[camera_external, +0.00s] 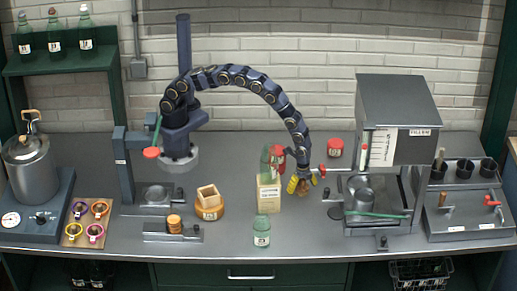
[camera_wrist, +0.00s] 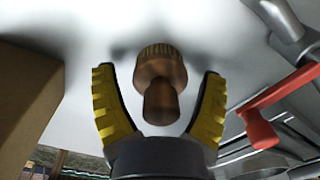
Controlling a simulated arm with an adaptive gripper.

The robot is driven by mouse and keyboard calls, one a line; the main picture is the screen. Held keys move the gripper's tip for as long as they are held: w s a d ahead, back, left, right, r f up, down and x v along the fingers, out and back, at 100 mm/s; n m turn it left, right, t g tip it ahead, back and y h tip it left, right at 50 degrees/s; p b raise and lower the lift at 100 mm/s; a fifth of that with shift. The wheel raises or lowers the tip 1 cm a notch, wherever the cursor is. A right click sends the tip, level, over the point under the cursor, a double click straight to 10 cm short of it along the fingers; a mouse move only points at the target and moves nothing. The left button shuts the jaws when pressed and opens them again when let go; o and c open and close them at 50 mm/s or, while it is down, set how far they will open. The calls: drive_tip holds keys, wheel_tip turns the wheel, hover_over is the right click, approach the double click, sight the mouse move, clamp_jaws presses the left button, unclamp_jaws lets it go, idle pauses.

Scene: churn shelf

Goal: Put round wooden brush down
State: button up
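The round wooden brush (camera_wrist: 160,72) is brown, with a ridged round head and a short handle pointing toward the wrist camera. The head appears to rest on the grey worktop, with dark shadow beside it. My gripper (camera_wrist: 160,100) has yellow ridged fingers spread on both sides of the brush, with a visible gap on each side; it is open. In the external view my gripper (camera_external: 303,183) is low over the worktop, and the brush (camera_external: 302,190) is a small brown shape between the fingers, partly hidden.
A beige carton (camera_external: 268,193) with a green bottle behind it stands close left of my gripper. A machine with a red handle (camera_external: 322,171) stands close right; the handle also shows in the wrist view (camera_wrist: 259,128). A small jar (camera_external: 262,232) stands in front. Worktop in front of my gripper is clear.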

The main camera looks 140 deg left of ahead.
wheel_tip(320, 180, up, 12)
drive_tip(key=shift+d+f, duration=0.1)
drive_tip(key=shift+f, duration=0.15)
drive_tip(key=shift+r, duration=0.45)
